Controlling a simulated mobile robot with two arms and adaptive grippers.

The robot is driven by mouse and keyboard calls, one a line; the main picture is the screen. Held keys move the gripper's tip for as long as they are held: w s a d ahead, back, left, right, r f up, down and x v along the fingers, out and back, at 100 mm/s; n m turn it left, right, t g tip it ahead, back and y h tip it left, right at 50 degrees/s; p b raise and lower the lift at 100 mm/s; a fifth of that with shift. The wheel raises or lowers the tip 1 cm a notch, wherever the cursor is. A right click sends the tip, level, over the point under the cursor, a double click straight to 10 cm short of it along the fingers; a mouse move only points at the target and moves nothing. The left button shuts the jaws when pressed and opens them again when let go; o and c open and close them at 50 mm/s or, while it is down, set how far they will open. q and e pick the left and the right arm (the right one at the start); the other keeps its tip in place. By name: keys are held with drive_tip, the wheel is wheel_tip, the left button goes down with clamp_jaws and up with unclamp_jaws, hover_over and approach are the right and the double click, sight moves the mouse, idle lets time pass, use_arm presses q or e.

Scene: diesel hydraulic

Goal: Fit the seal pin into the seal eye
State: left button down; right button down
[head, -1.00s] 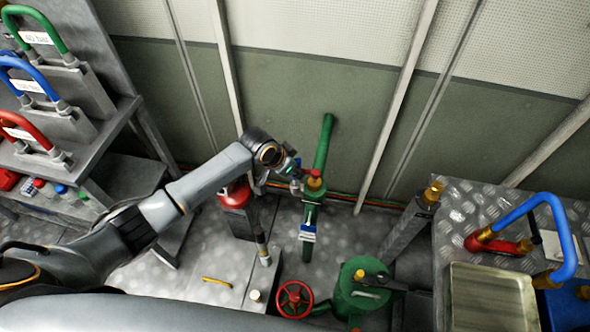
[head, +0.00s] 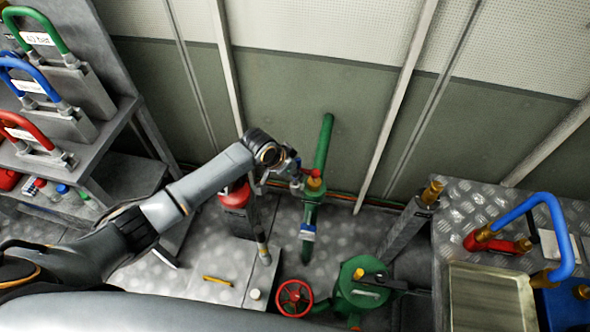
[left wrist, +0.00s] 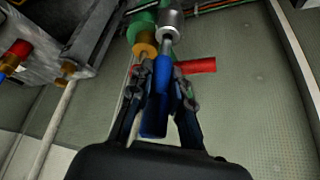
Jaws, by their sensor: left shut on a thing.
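In the left wrist view my left gripper (left wrist: 160,92) is shut on a blue piece (left wrist: 154,116), which I take to be the seal pin. A grey metal shank runs from it towards a silver collar (left wrist: 170,24) by the green pipe. The collar may be the seal eye; I cannot tell whether the shank is inside or only in front of it. A brass fitting (left wrist: 146,46) sits beside the shank and a red lever (left wrist: 196,66) to its right. In the head view my left gripper (head: 286,172) is beside the red lever (head: 312,173) on the green pipe (head: 323,145). My right gripper is not in view.
A red handwheel (head: 295,298) and a green vessel (head: 360,288) are below. A metal bench (head: 470,205) with a tray (head: 492,297) is at right. Racked hoses (head: 40,65) stand at left.

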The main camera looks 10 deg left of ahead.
use_arm(q)
drive_tip(key=shift+p, duration=0.3)
idle(0.5)
drive_tip(key=shift+s+f+b, duration=0.1)
drive_tip(key=shift+f+b, duration=0.45)
drive_tip(key=shift+f, duration=0.25)
idle(0.3)
drive_tip(key=shift+r+p, duration=0.25)
drive_tip(key=shift+p, duration=0.2)
drive_tip(key=shift+r, duration=0.15)
drive_tip(key=shift+r+p, duration=0.1)
drive_tip(key=shift+p, duration=0.25)
drive_tip(key=shift+p, duration=0.45)
idle(1.1)
drive_tip(key=shift+f+b, duration=0.4)
drive_tip(key=shift+f, duration=0.1)
drive_tip(key=shift+r, duration=0.15)
idle(0.4)
